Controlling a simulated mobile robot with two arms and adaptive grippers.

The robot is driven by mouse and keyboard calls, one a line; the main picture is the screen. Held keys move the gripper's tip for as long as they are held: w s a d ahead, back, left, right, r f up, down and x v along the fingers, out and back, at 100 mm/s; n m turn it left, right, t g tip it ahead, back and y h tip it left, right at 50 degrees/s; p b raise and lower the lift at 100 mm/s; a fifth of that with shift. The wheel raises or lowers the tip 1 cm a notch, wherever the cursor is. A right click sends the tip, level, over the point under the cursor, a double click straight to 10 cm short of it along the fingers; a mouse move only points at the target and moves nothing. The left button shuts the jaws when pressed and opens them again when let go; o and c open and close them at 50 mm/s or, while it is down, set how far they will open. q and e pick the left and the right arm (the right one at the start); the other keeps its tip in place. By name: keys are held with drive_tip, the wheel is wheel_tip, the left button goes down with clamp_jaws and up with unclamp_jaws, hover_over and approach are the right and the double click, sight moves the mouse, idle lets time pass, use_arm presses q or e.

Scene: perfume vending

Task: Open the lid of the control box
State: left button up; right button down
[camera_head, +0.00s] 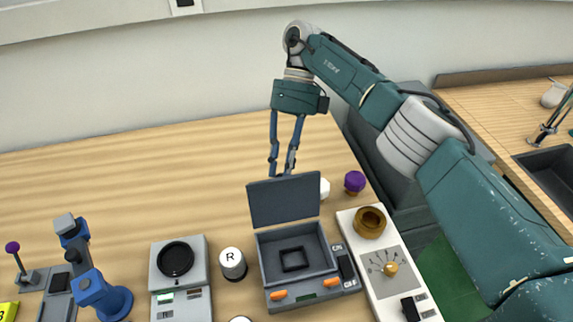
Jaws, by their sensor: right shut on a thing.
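The control box (266,264) is a grey box with two orange latches on its front, on the wooden table. Its dark grey lid (284,200) stands up, hinged at the back, so the inside shows with a dark square frame (293,259). My right gripper (282,172) comes down from above, its fingers shut on the top edge of the lid. My left gripper is not in view.
Right of the box stand a white panel with a brown ring (370,222) and knob (391,269), and a purple-topped knob (355,181). The table's back left is clear.

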drive_tip(key=shift+s+f, duration=0.2)
drive_tip(key=shift+f, duration=0.4)
drive_tip(key=shift+s+f, duration=0.2)
drive_tip(key=shift+f, duration=0.4)
drive_tip(key=c, duration=1.6)
unclamp_jaws()
drive_tip(key=shift+c, duration=0.2)
drive_tip(key=shift+o, duration=0.8)
drive_tip(key=shift+s+a, duration=0.1)
drive_tip(key=shift+r, duration=0.1)
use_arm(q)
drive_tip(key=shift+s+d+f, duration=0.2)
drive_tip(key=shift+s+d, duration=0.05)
use_arm(e)
drive_tip(key=shift+r, duration=0.2)
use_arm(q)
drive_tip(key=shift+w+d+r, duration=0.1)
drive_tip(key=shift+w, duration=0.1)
use_arm(e)
wheel_tip(320, 180, up, 11)
drive_tip(key=shift+f, duration=0.15)
